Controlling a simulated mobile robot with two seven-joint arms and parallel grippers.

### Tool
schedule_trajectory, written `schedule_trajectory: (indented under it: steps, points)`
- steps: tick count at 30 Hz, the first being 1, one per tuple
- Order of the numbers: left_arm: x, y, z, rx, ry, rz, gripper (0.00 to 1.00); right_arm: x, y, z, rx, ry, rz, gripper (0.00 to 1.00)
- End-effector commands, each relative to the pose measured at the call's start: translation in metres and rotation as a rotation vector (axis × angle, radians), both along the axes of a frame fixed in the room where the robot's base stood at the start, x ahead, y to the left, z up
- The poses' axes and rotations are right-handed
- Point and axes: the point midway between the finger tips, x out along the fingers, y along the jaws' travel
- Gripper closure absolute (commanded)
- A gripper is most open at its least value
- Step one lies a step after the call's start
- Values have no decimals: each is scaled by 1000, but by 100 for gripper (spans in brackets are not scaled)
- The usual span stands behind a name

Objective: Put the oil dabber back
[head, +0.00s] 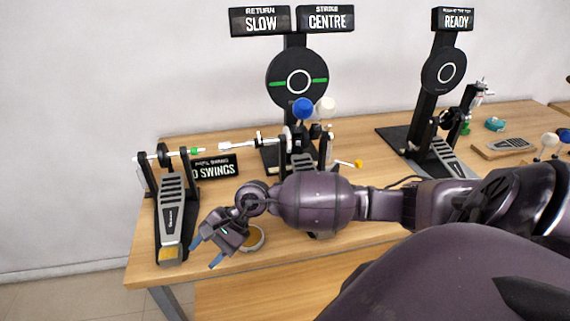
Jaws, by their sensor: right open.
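My right gripper (206,252) reaches in from the right, low over the front left of the table. Its two blue-tipped fingers are apart, and nothing shows between them. A small round pale dish (260,242) sits on the table just to the right of the gripper, partly hidden behind it. I cannot make out an oil dabber for sure. A short rod with a yellow end (357,164) shows beyond my forearm, by the middle pedal, but I cannot tell whether it is the dabber. My left gripper is not in view.
A pedal with a silver footboard (170,208) stands left of the gripper. The middle pedal stand (300,85) and a right pedal stand (445,75) rise behind my arm. A "SWINGS" sign (215,168) stands between pedals. The wooden table (300,256) has bare room along its front edge.

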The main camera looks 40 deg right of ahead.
Motion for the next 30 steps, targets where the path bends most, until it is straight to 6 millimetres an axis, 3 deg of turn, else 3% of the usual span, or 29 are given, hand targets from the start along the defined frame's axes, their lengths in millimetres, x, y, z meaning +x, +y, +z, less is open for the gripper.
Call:
schedule_trajectory:
  steps: [1,3,8,14,19,20,24,30]
  points:
    - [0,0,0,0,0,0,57,-12,19,1,169,109,-103,50]
    - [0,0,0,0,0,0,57,-21,38,8,399,272,-253,50]
    - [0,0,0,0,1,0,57,-30,50,24,907,693,-599,50]
    - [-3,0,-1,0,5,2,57,-35,15,15,1538,1278,-1012,50]
    - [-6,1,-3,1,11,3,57,-57,-33,-27,2100,1790,-1302,50]
    - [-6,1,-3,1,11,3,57,-65,-42,-37,-2133,-1819,1298,50]
    - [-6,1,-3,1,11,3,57,-106,-72,-84,-1765,-1482,962,50]
    - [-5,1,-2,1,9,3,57,-155,-87,-125,-1455,-1177,659,50]
